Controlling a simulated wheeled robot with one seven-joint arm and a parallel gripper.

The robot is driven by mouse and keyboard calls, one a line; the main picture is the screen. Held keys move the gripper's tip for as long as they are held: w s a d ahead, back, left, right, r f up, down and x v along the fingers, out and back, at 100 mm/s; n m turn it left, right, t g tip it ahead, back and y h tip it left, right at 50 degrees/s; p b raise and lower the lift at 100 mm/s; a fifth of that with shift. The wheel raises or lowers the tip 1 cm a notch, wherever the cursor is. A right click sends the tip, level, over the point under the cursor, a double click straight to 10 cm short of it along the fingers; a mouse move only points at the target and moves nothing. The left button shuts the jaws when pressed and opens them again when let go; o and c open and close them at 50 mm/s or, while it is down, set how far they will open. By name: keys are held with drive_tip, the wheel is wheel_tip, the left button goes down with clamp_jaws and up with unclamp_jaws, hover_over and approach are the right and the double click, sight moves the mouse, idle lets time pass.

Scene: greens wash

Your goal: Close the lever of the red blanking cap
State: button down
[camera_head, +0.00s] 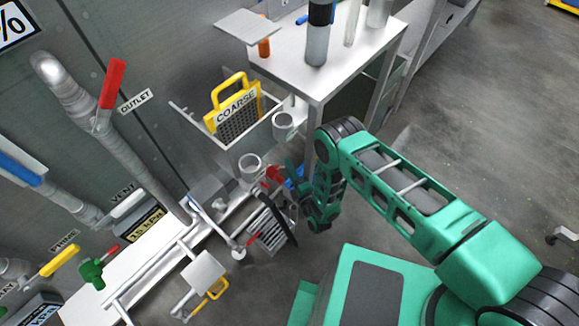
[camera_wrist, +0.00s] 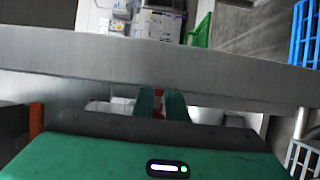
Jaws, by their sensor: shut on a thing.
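A red piece, which looks like the red blanking cap with its lever (camera_head: 273,175), shows in the head view beside the clear cups on the white rail. My gripper (camera_head: 289,182) is right at it, at the end of my green arm. In the wrist view my gripper (camera_wrist: 162,103) has its two green fingers close together, with a strip of the red lever (camera_wrist: 158,106) between them. The fingers are shut on it. The cap's body is mostly hidden, and I cannot tell the lever's exact angle.
A white tray holds a yellow COARSE screen (camera_head: 236,105) behind. A white table (camera_head: 300,80) with bottles stands at the back. A slatted rack (camera_head: 268,228) is close to my gripper. A red OUTLET handle (camera_head: 112,84) is on the left wall pipe.

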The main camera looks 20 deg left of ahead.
drive_tip(key=shift+s+d+m+t+h, duration=0.1)
drive_tip(key=shift+s+m+t+h, duration=0.2)
drive_tip(key=shift+m+t+h, duration=0.45)
drive_tip(key=shift+s+m+t+h, duration=0.35)
drive_tip(key=shift+m+h, duration=0.25)
drive_tip(key=shift+h, duration=0.45)
drive_tip(key=shift+s+d+m+t+h, duration=0.1)
drive_tip(key=shift+s+m+t+h, duration=0.2)
drive_tip(key=shift+m+t+h, duration=0.45)
drive_tip(key=shift+a+g, duration=0.1)
drive_tip(key=shift+g, duration=0.15)
drive_tip(key=c, duration=1.8)
unclamp_jaws()
drive_tip(key=shift+w, duration=0.1)
drive_tip(key=shift+o, duration=0.2)
